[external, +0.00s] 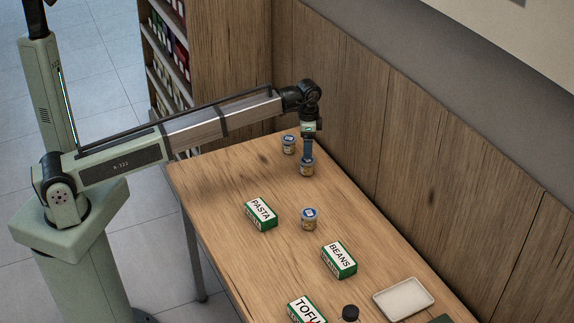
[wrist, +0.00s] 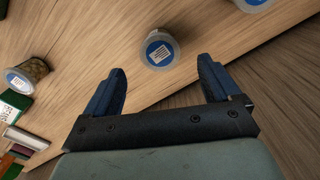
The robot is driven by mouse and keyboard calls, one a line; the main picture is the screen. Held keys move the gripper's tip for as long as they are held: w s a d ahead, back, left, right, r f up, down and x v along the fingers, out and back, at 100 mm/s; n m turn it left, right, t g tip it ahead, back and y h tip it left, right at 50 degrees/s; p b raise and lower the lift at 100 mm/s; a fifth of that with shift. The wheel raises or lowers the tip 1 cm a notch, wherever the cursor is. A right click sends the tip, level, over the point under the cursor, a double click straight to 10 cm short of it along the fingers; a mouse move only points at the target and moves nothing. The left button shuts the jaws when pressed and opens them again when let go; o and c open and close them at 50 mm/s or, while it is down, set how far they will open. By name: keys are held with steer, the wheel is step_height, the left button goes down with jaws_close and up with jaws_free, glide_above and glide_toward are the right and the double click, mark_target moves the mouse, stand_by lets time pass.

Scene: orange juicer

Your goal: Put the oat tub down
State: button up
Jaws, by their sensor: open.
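Three small tubs with blue-and-white lids stand on the wooden table (external: 216,187); their label text is too small to read, so I cannot tell which one is the oat tub. One tub (external: 307,169) stands upright directly below my gripper (external: 308,150). In the wrist view this tub (wrist: 158,50) sits just beyond and between the fingertips of my open gripper (wrist: 162,66), with nothing held. A second tub (external: 289,145) is close behind to the left, and a third tub (external: 309,220) stands nearer the table's middle.
A pasta box (external: 261,214), a beans box (external: 339,260) and a tofu box (external: 306,310) lie on the table. A white tray (external: 404,298) is at the lower right, near a dark-capped item (external: 350,312). A wood-panelled wall (external: 400,165) runs along the table's right side.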

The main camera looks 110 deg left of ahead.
steer(key=shift+r, duration=1.65)
steer(key=shift+c, duration=0.6)
